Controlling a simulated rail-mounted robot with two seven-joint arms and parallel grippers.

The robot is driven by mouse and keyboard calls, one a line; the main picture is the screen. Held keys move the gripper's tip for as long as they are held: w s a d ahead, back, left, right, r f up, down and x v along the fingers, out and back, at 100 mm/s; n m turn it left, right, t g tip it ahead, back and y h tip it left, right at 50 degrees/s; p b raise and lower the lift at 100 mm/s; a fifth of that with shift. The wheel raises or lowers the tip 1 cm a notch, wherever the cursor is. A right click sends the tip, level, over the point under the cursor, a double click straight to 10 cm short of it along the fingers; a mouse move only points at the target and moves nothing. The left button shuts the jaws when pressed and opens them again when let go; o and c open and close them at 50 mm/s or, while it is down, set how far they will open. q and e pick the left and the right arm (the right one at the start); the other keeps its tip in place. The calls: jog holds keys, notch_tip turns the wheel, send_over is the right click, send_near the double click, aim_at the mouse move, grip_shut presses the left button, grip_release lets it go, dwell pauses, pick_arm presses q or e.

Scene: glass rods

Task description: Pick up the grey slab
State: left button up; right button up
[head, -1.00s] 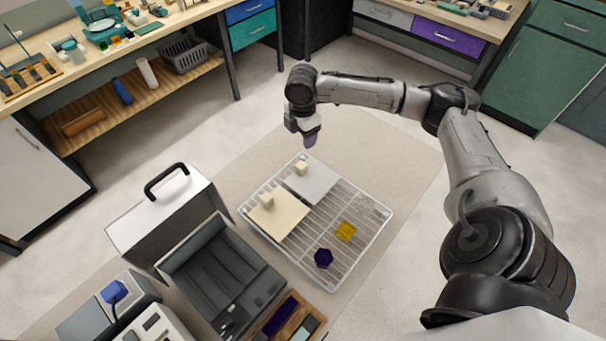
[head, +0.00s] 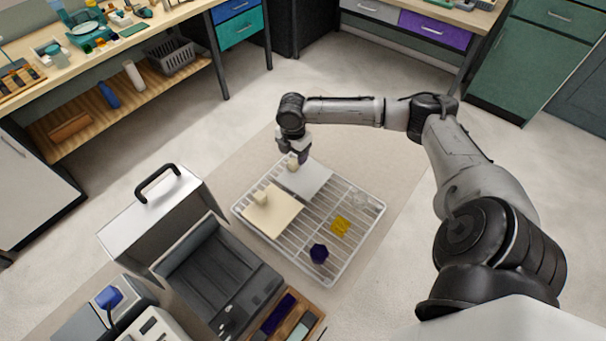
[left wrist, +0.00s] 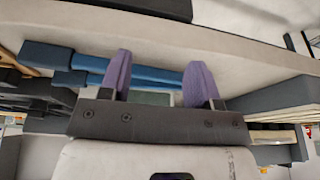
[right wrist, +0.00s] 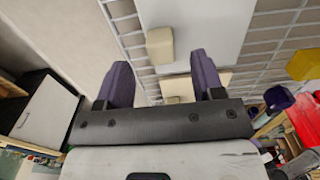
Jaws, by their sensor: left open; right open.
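The grey slab (head: 309,180) lies flat on the white wire rack (head: 338,275), with a cream block-shaped knob (head: 292,165) near its far-left edge. My right gripper (head: 303,158) is over the slab's far end, close to the knob, pointing down. In the right wrist view the right gripper (right wrist: 163,80) is open and empty. The slab (right wrist: 205,28) and its knob (right wrist: 160,45) show beyond the fingertips, the knob roughly between them; I see no contact. My left gripper (left wrist: 160,75) is open and empty in the left wrist view and is out of the head view.
A cream slab (head: 272,212) with its own knob (head: 260,198) lies beside the grey one. A yellow piece (head: 340,227) and a dark purple piece (head: 319,253) are on the rack's near side. An open grey case (head: 215,270) stands to the left. Floor beyond the rack is clear.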

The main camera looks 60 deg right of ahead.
aim_at(293, 161)
jog(key=shift+a+f, duration=0.15)
jog(key=shift+f, duration=1.15)
jog(key=shift+a+f, duration=0.1)
jog(key=shift+f, duration=1.2)
grip_shut()
